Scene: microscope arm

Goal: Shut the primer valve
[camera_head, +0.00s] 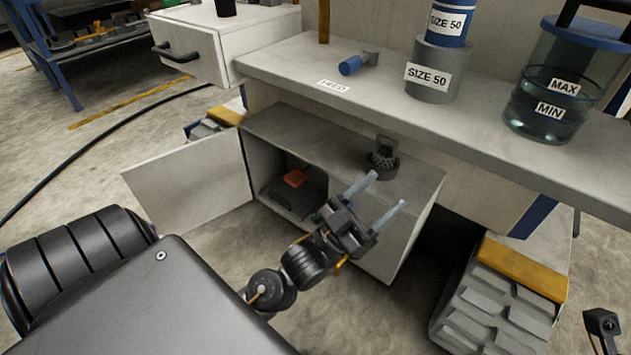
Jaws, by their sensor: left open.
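I cannot tell for sure which part is the primer valve. Inside the open cabinet (275,125) is a dark unit with an orange-red part (295,178) on top. A dark round fitting with a loop-like top (383,160) stands on the cabinet's upper face. My left gripper (387,190) is open, its two pale fingers apart with nothing seen between them. It is in front of the cabinet, below the round fitting in the picture and to the right of the orange-red part. Its wrist hides part of the cabinet's lower front. My right gripper cannot be made out.
The cabinet door (190,185) stands open to the left. A crate (495,310) of grey blocks stands at lower right.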

